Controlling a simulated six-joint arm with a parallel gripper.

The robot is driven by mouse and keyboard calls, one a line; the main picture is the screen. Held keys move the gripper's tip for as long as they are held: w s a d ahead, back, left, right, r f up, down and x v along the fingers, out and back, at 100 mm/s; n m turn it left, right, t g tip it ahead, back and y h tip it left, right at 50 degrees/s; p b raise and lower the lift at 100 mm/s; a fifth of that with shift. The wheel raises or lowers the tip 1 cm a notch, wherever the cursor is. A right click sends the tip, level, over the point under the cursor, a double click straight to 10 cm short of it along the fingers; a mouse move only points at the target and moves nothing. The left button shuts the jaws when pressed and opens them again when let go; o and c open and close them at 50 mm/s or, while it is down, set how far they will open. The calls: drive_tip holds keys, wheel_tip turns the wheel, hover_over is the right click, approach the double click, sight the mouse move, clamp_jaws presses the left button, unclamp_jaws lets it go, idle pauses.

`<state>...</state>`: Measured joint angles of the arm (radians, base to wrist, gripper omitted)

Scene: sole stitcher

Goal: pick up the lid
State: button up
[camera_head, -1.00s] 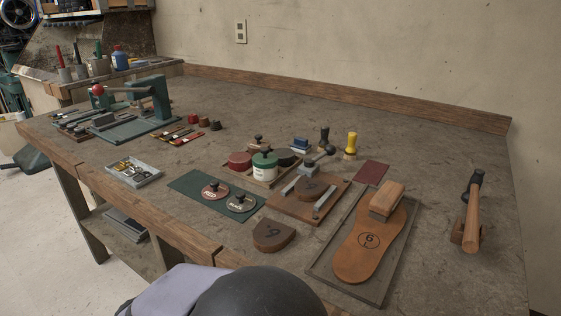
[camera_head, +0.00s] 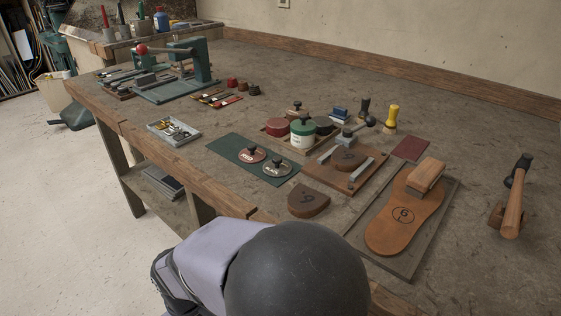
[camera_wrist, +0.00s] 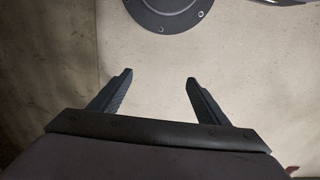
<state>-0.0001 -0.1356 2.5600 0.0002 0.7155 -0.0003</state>
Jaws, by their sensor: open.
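Two round lids with dark knobs lie on a green mat (camera_head: 228,145) in the head view. The left lid (camera_head: 243,156) is reddish and reads "RED". The right lid (camera_head: 272,170) is dark with a pale rim, and its lettering is too small to read. Behind them stands a white and green jar (camera_head: 303,133) with a dark knob on top. My gripper (camera_wrist: 159,76) is open and empty in the wrist view, over bare pale floor, with none of the lids in sight there. In the head view its fingers are hidden.
A red tin (camera_head: 277,127) stands by the jar. A wooden block marked 9 (camera_head: 308,203) lies in front of the mat. A small grey tray (camera_head: 172,124) sits left. A clamp board (camera_head: 371,164), a sole form (camera_head: 392,230) and a hammer (camera_head: 513,205) occupy the right.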

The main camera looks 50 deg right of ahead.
drive_tip(key=w+r+t+p, duration=0.1)
drive_tip(key=w+r+p, duration=0.1)
drive_tip(key=r+p, duration=1.1)
drive_tip(key=w+r+t+p, duration=0.1)
drive_tip(key=w+r+p, duration=0.2)
drive_tip(key=r+p, duration=0.95)
wheel_tip(320, 180, up, 12)
drive_tip(key=m+g+p, duration=0.2)
drive_tip(key=m+p, duration=0.5)
drive_tip(key=p, duration=0.6)
hover_over(277, 158)
drive_tip(key=shift+w+a+f, duration=0.15)
drive_tip(key=shift+w+a, duration=0.05)
drive_tip(key=shift+w, duration=0.1)
drive_tip(key=shift+f, duration=1.05)
drive_tip(key=shift+s+f+p, duration=0.2)
drive_tip(key=shift+f+p, duration=0.35)
drive_tip(key=shift+s+d+f+p, duration=0.15)
drive_tip(key=shift+f+p, duration=0.5)
drive_tip(key=shift+f, duration=1.45)
